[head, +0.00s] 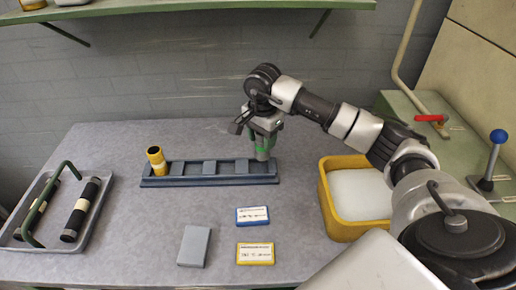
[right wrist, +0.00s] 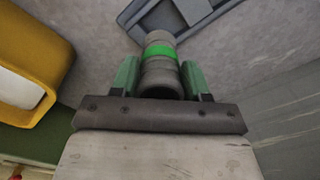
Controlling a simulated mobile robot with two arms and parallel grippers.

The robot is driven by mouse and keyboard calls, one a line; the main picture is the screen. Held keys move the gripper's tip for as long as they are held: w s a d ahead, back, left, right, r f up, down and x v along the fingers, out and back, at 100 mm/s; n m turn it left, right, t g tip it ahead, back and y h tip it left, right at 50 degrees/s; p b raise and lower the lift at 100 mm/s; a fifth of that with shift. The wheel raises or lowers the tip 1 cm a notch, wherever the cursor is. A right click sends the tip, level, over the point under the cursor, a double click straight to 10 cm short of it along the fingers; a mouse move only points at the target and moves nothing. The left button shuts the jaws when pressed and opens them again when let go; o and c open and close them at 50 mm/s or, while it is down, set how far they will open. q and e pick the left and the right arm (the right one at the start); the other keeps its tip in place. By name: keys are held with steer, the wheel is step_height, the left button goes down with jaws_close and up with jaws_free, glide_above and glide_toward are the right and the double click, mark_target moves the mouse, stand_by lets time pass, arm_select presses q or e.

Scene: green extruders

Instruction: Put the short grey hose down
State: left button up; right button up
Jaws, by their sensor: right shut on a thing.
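My right gripper (head: 263,133) points down over the right end of the dark grey-blue rack (head: 210,181). It is shut on the short grey hose (head: 263,154), which hangs roughly upright below the fingers. In the right wrist view the ribbed grey hose (right wrist: 161,66) with its bright green band sits between the two green fingers (right wrist: 160,82). Part of the rack (right wrist: 180,12) shows beyond it at the top. I cannot tell whether the hose's lower end touches the rack. My left gripper is not in view.
A yellow-black hose (head: 156,160) stands at the rack's left end. A tray (head: 88,243) with dark hoses is at left, a yellow bin (head: 335,225) at right. A grey block (head: 194,246), a blue card (head: 252,215) and a yellow card (head: 255,253) lie in front.

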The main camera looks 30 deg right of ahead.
steer(key=f, duration=0.2)
steer(key=a+f+p, duration=0.1)
steer(key=f, duration=0.1)
steer(key=shift+w+f, duration=0.1)
steer(key=shift+f, duration=0.25)
steer(key=shift+f, duration=0.1)
steer(key=shift+f, duration=0.15)
steer(key=o, duration=1)
steer(key=shift+c, duration=0.2)
